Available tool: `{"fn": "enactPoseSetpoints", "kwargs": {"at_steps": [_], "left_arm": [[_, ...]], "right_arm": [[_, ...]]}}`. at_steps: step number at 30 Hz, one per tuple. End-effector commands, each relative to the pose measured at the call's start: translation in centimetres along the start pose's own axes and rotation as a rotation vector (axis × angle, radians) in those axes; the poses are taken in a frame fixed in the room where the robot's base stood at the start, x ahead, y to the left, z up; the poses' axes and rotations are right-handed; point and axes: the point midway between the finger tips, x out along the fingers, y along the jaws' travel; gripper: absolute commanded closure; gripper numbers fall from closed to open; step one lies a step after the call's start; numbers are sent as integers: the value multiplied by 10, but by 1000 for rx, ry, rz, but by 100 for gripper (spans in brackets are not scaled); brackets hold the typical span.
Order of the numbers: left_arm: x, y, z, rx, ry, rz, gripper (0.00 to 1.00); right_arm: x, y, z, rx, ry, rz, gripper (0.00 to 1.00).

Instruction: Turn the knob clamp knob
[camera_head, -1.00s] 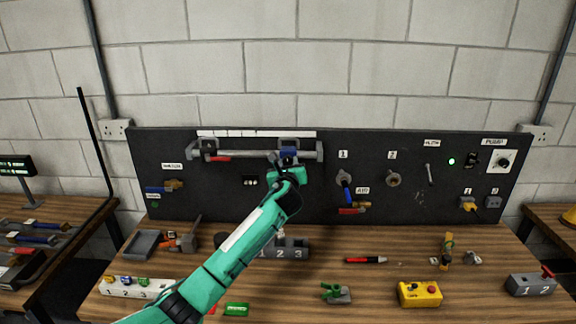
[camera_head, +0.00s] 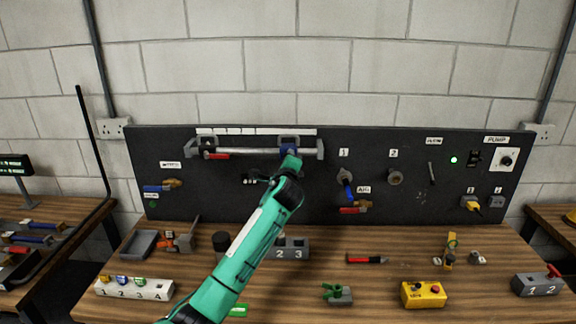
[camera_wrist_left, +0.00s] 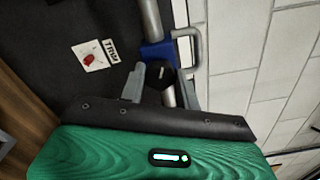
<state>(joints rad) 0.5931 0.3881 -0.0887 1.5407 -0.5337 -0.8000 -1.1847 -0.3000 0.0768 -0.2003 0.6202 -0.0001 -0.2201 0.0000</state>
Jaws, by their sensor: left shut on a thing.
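A grey rail (camera_head: 250,151) runs along the upper part of the dark panel and carries two clamp carriages. The right carriage has a blue part (camera_head: 288,149), which also shows in the left wrist view (camera_wrist_left: 157,50). A round black knob (camera_wrist_left: 160,76) sits below this blue part in the wrist view. My left gripper (camera_head: 291,160) is at the right carriage, and its fingers are hidden in the head view. In the wrist view its grey fingers (camera_wrist_left: 160,85) lie on both sides of the black knob, shut on it. My right gripper is out of view.
The left carriage has a red part (camera_head: 217,156). Valve handles, including a blue lever (camera_head: 346,188), and a pump switch (camera_head: 505,161) are on the panel to the right. The wooden bench (camera_head: 320,280) holds a yellow button box (camera_head: 423,294) and several small items.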

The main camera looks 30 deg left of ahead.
Motion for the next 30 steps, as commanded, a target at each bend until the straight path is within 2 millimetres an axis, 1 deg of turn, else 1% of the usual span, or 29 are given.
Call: {"fn": "enactPoseSetpoints", "kwargs": {"at_steps": [1, 3, 30], "left_arm": [[0, 3, -2, -46, 1, 2, 90], [0, 3, -2, -114, 0, 2, 90], [0, 3, -2, -943, 1, 4, 90]], "right_arm": [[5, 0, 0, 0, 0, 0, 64], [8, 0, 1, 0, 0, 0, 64], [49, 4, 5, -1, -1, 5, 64]]}}
